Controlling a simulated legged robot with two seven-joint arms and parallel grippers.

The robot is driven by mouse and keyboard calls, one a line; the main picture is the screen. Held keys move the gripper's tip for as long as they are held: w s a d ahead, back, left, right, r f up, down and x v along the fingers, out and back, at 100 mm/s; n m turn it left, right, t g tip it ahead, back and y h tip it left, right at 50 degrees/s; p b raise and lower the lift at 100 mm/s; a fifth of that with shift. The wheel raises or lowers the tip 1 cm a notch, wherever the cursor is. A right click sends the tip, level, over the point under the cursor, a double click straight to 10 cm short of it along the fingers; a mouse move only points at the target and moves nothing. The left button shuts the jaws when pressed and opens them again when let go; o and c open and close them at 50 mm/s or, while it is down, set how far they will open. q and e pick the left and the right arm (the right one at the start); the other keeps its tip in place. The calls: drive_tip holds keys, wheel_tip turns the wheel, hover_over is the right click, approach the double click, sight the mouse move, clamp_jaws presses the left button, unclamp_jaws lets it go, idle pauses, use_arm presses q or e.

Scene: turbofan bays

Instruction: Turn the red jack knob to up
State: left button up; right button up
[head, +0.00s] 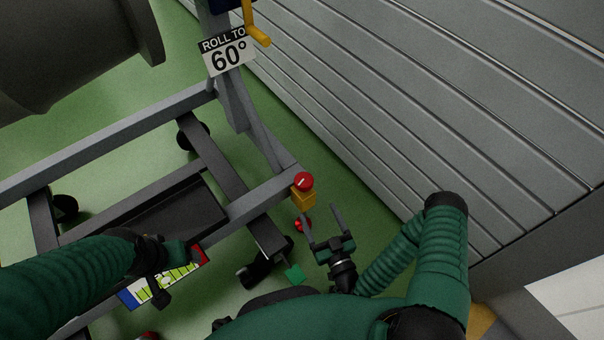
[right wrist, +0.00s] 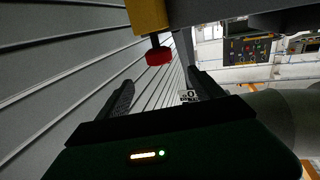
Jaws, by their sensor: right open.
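The red knob (head: 303,181) has a white mark on its face and sits on an orange block (head: 303,197) at the corner end of the grey stand frame. In the right wrist view a red knob (right wrist: 158,57) hangs by a dark stem below the orange block (right wrist: 150,17). My right gripper (head: 322,221) is open and empty, just below and right of the orange block. In its wrist view, its fingers (right wrist: 160,84) are spread, with the knob ahead of the gap and apart from them. My left gripper (head: 160,287) is at lower left; its jaws are unclear.
A second red piece (head: 302,225) shows below the orange block. The grey slatted wall (head: 400,100) rises close on the right. A "ROLL TO 60°" sign (head: 228,55) is on the stand's post. A coloured scale plate (head: 185,275) lies by my left gripper. Green floor shows between the frame beams.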

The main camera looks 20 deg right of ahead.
drive_tip(key=w+b, duration=0.2)
drive_tip(key=w, duration=0.3)
drive_tip(key=w+b, duration=0.2)
drive_tip(key=w, duration=0.3)
drive_tip(key=w+a+b, duration=0.1)
drive_tip(key=w+b, duration=0.2)
drive_tip(key=w, duration=0.2)
drive_tip(key=shift+w+f, duration=0.1)
drive_tip(key=shift+f, duration=0.2)
drive_tip(key=shift+w+r, duration=0.15)
drive_tip(key=shift+w, duration=0.4)
drive_tip(key=c, duration=1.4)
